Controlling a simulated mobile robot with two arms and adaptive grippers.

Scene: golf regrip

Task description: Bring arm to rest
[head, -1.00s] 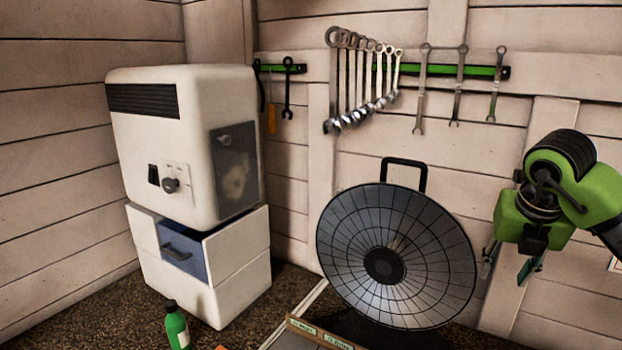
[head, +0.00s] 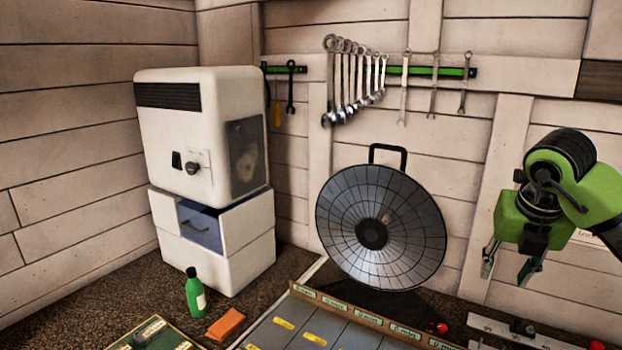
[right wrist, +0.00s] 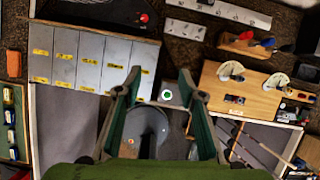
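My right gripper (head: 508,268) hangs at the right of the head view, fingers pointing down, in front of the plank wall. Its two fingers stand apart with nothing between them. In the right wrist view the same open fingers (right wrist: 160,82) are seen above the bench, over a round grey disc (right wrist: 147,128). The fingers look clear of it. My left gripper is in neither view.
A white cabinet (head: 200,135) stands left, with a green bottle (head: 195,292) before it. A large round dish (head: 410,225) stands behind a labelled tray (head: 340,325). In the wrist view are a wooden board (right wrist: 250,92) with white holders and several thin shafts (right wrist: 262,150).

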